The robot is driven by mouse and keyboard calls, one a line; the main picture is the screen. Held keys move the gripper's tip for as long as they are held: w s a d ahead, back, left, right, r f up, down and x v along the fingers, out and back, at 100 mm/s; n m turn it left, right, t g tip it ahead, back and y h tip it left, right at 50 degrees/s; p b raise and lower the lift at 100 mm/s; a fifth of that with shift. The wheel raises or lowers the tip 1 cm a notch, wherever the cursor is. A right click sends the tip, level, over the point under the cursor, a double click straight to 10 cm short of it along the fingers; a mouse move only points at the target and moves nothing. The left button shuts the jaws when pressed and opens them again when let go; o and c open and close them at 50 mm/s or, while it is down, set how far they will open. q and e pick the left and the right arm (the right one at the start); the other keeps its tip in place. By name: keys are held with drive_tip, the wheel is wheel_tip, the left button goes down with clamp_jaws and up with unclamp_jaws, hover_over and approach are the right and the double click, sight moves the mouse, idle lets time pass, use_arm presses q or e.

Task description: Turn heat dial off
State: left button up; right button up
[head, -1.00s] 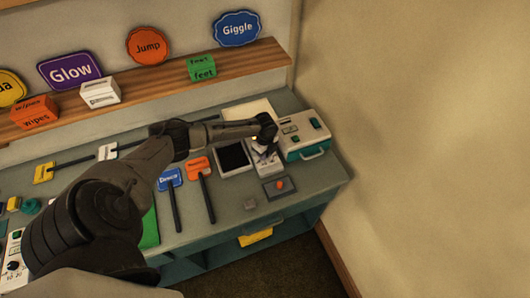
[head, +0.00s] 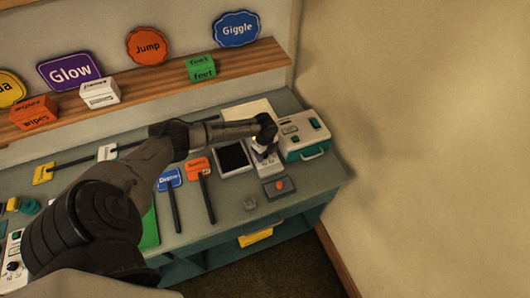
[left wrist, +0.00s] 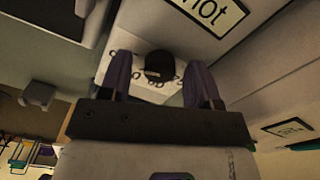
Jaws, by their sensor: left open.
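The heat dial (left wrist: 158,64) is a black round knob on a pale panel with marks around it, seen in the left wrist view. My left gripper (left wrist: 160,84) is open, with one purple-grey finger on each side of the knob in that picture. Whether the fingers touch it is not clear. In the head view my left gripper (head: 264,149) points down over a small white unit (head: 271,170), beside the teal and white machine (head: 303,136). The dial is hidden there behind the gripper. My right gripper is not in view.
A "Hot" label (left wrist: 210,12) is close to the dial. A dark tablet (head: 234,157) and a grey plate with an orange button (head: 280,187) lie close by. Another white unit with a black knob (head: 12,267) stands at far left. A wall bounds the right.

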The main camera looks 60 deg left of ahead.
use_arm(q)
wheel_tip(320, 180, up, 14)
idle(0.6)
drive_tip(key=shift+f, duration=0.1)
idle(0.5)
